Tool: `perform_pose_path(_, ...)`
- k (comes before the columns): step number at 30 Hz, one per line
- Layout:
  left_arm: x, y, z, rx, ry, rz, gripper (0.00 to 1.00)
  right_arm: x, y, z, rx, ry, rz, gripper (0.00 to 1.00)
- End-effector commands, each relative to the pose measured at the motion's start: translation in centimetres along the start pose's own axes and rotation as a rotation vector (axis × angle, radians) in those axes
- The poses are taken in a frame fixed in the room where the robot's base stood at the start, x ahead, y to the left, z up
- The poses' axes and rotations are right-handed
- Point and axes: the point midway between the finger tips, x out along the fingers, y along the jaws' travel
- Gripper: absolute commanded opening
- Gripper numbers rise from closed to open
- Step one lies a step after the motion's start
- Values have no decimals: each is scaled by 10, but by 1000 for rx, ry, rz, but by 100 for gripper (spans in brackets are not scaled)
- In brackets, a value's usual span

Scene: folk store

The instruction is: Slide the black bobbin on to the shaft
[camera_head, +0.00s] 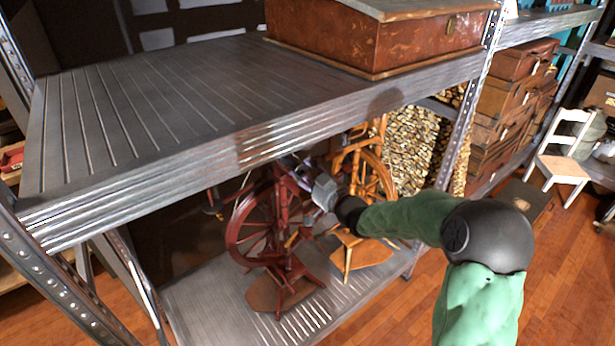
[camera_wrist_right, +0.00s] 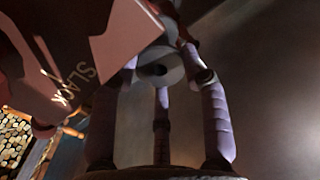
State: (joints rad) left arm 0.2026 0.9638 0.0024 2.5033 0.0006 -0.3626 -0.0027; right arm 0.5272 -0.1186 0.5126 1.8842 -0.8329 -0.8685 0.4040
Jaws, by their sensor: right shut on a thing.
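My right gripper (camera_head: 303,172) reaches in under the upper shelf, at the top of a dark red spinning wheel (camera_head: 259,232). In the right wrist view its purple fingers (camera_wrist_right: 160,66) are shut around the bobbin (camera_wrist_right: 174,74). The bobbin's round end, with a hole in its middle, faces the camera and looks grey in this light. My left gripper is not in view.
The upper metal shelf (camera_head: 150,112) overhangs the wheel and limits room above. A lighter orange spinning wheel (camera_head: 375,172) stands close behind my right gripper. Both stand on the lower shelf (camera_head: 205,298). A wooden chest (camera_head: 375,38) sits on the upper shelf.

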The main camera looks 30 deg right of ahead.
Motion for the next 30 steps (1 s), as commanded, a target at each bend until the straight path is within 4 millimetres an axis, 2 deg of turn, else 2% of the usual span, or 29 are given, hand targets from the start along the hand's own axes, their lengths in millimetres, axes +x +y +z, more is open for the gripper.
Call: perform_pose_path(30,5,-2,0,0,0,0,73,35,0,0,0,1,-1,29)
